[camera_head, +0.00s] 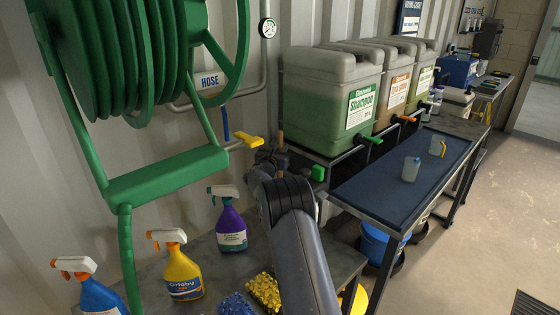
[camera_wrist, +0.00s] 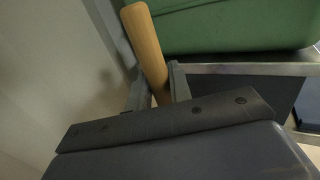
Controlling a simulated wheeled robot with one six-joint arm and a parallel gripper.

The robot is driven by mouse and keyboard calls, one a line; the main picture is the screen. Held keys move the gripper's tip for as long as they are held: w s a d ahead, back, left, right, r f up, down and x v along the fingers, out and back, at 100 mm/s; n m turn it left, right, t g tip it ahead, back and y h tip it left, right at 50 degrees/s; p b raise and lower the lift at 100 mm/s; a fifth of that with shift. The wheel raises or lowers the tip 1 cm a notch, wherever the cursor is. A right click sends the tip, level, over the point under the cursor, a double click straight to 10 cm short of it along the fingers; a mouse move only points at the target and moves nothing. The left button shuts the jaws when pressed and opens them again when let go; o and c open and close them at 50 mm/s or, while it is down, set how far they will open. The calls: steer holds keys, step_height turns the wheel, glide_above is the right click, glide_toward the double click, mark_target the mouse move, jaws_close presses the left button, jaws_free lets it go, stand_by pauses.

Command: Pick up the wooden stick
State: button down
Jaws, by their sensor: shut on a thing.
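The wooden stick (camera_wrist: 146,40) is a light brown round rod. In the wrist view it stands tilted between the two fingers of my gripper (camera_wrist: 158,90), which is shut on it. Its upper end shows above the fingers and its lower part is hidden behind the gripper body. In the head view a small brown piece of the stick (camera_head: 281,137) shows above my gripper (camera_head: 272,158), close to the wall and left of the shampoo container. My arm hides the rest of it.
The green shampoo container (camera_head: 362,108) stands just right of my gripper on a metal rack. A yellow valve handle (camera_head: 252,140) is just left. Spray bottles (camera_head: 230,225) stand on the bench below. A blue-topped table (camera_head: 400,185) is at right, with open floor beyond.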

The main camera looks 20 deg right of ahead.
step_height(320, 180, up, 32)
steer(key=p, duration=1.5)
steer(key=shift+p, duration=0.4)
